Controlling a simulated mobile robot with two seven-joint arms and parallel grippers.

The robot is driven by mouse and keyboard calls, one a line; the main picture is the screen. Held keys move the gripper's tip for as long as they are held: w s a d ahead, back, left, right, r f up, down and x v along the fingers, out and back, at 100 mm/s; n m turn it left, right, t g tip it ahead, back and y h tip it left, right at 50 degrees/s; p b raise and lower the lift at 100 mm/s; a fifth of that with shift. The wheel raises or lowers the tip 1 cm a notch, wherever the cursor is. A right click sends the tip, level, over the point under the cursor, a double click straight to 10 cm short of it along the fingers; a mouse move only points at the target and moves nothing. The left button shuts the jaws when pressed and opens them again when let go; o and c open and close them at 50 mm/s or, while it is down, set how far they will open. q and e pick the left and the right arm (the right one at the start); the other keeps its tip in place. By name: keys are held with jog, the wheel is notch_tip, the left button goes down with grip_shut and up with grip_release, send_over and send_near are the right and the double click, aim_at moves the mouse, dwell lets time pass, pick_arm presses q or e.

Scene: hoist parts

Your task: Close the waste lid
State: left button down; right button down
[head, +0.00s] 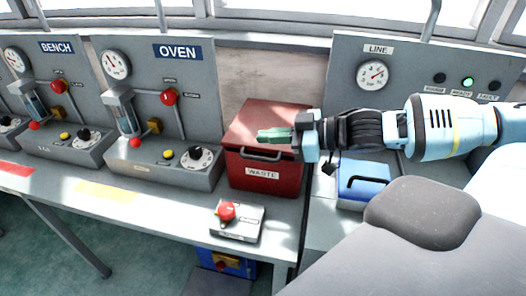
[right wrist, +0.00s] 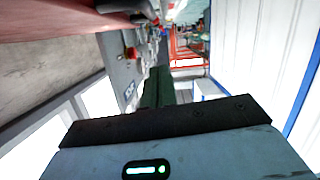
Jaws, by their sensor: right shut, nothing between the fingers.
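The red waste box (head: 262,178) stands on the bench, with a white WASTE label on its front. Its red lid (head: 262,112) lies over the top, with a dark bar handle (head: 262,155) at the front edge. I see no clear gap under the lid, but my gripper hides its right front part. My right gripper (head: 274,135) reaches in from the right with its green fingers shut and empty, over the lid; I cannot tell if they touch it. In the right wrist view the green fingers (right wrist: 158,88) point away, with a red surface at upper left. My left gripper is not in view.
The OVEN panel (head: 155,115) with knobs and a gauge stands left of the box. A small control box with a red button (head: 228,211) sits in front. A blue box (head: 364,184) with a black handle lies to the right, below my right arm. The LINE panel (head: 410,60) is behind.

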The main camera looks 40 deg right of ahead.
aim_at(271, 159)
notch_tip(271, 159, down, 3)
jog(key=shift+d+r, duration=0.1)
jog(key=shift+w+f+b, duration=0.1)
jog(key=shift+f+b, duration=0.25)
jog(key=shift+f, duration=0.15)
jog(key=shift+f, duration=0.1)
